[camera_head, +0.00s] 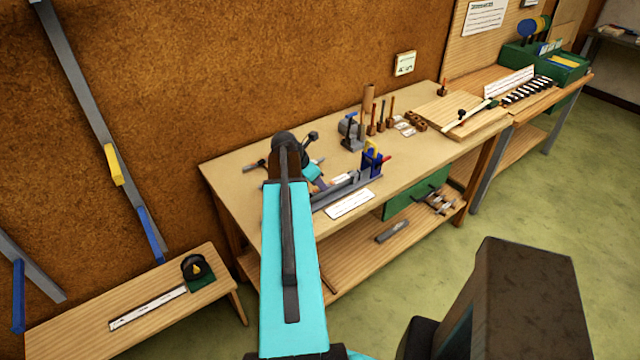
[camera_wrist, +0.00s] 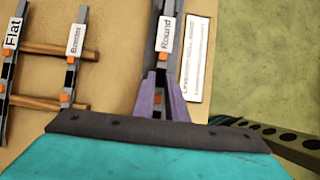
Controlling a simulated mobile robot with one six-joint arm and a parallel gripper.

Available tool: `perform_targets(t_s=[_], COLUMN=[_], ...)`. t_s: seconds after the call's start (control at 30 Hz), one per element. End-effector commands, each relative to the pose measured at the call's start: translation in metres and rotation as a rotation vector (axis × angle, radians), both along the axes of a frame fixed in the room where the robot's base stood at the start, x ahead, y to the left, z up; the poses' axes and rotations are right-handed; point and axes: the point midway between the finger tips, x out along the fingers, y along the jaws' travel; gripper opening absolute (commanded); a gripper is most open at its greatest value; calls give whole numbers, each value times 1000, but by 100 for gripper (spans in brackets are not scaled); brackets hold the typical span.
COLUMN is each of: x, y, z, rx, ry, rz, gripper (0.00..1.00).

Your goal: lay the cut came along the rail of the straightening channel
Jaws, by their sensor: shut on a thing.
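The straightening channel (camera_head: 345,188) is a long grey trough on the bench, with a blue upright piece at its right end.
Strips tagged "Flat" (camera_wrist: 12,35) and another (camera_wrist: 76,38) lie left of the channel across wooden bars. A white card (camera_head: 350,204) lies beside the channel. Upright tools (camera_head: 380,118) stand behind. A low bench (camera_head: 130,305) is at left.

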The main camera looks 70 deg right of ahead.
Motion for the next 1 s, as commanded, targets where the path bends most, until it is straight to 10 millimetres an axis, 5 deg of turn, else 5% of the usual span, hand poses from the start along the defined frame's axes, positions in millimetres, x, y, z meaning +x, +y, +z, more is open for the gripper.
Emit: perform_targets(t_s=[0.17, 0.67, 1.0], x=[0, 2, 10], y=[0, 3, 15], z=[0, 4, 30], rx=[-1, -1, -2], ry=[1, 0, -1], rz=[0, 1, 0], gripper=[34, 34, 34])
